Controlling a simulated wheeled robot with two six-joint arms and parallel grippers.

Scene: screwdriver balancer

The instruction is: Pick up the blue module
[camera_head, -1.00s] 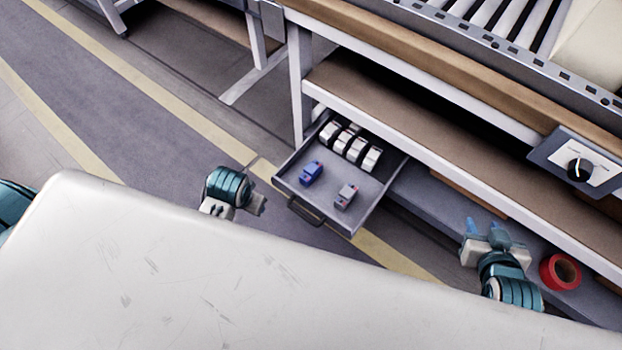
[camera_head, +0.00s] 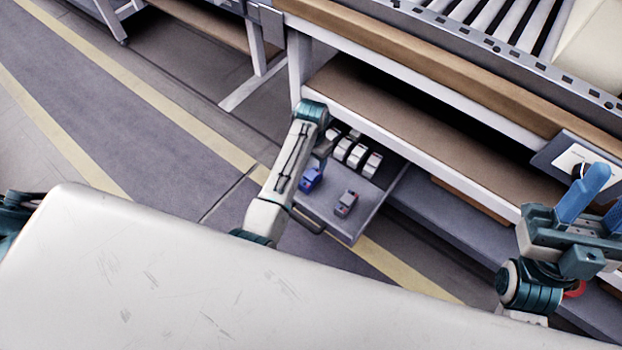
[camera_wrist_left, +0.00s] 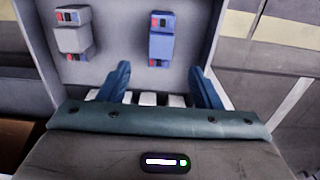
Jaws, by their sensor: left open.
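The blue module (camera_head: 311,179) lies in the open drawer, near its left side, partly hidden by my left arm in the head view. In the left wrist view the blue module (camera_wrist_left: 161,40) lies beyond the fingertips, slightly apart from them. My left gripper (camera_wrist_left: 160,78) is open and empty, with its blue fingers spread. In the head view my left gripper (camera_head: 322,150) hangs over the drawer's left part, beside the blue module. My right gripper (camera_head: 597,200) is raised at the right edge, its fingers apart and empty.
A grey module (camera_head: 345,203) lies right of the blue one; it shows in the wrist view too (camera_wrist_left: 73,32). Several white modules (camera_head: 357,155) line the drawer's back. The drawer (camera_head: 352,236) sits under a shelf (camera_head: 400,105). A red roll (camera_head: 575,291) is mostly hidden at right.

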